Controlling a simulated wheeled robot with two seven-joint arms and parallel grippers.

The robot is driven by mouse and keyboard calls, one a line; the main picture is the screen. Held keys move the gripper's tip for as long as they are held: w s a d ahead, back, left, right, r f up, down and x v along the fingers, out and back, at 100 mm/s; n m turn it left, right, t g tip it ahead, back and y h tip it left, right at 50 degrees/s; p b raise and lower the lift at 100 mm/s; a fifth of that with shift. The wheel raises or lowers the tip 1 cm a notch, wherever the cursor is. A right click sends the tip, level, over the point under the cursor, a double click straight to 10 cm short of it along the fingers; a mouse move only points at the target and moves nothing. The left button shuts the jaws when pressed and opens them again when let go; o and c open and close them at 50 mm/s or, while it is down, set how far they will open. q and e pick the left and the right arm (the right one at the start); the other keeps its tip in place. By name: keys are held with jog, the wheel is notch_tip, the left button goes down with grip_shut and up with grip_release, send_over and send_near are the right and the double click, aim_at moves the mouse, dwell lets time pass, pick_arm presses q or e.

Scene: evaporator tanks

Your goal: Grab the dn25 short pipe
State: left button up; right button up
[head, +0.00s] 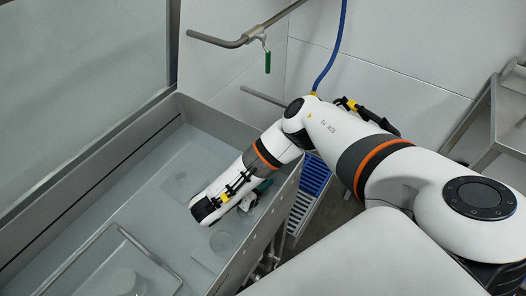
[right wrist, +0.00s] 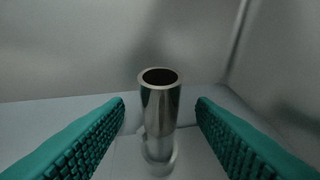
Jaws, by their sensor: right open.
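The short pipe (right wrist: 160,108) is a shiny metal tube with an open top rim. It stands upright in the middle of the right wrist view, with a wider, pale round shape at its foot. My right gripper (right wrist: 161,102) is open, with its green ribbed fingers to the left and right of the pipe. Gaps show between the pipe and both fingers. In the head view the right gripper (head: 258,190) is low inside the tank by its right wall, partly hidden by my wrist. A small metallic piece, likely the pipe (head: 247,203), shows beside it. My left gripper is out of view.
The grey metal tank (head: 150,190) has raised walls close around my right gripper. A bent metal rod (head: 120,232) lies across its front left part. A blue slatted grate (head: 308,190) is outside the right wall. A pipe with a green-handled valve (head: 267,60) juts out above the tank.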

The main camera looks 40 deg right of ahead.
jog(key=x, duration=0.2)
jog(key=shift+w+d+f, duration=0.1)
jog(key=shift+d, duration=0.15)
grip_shut()
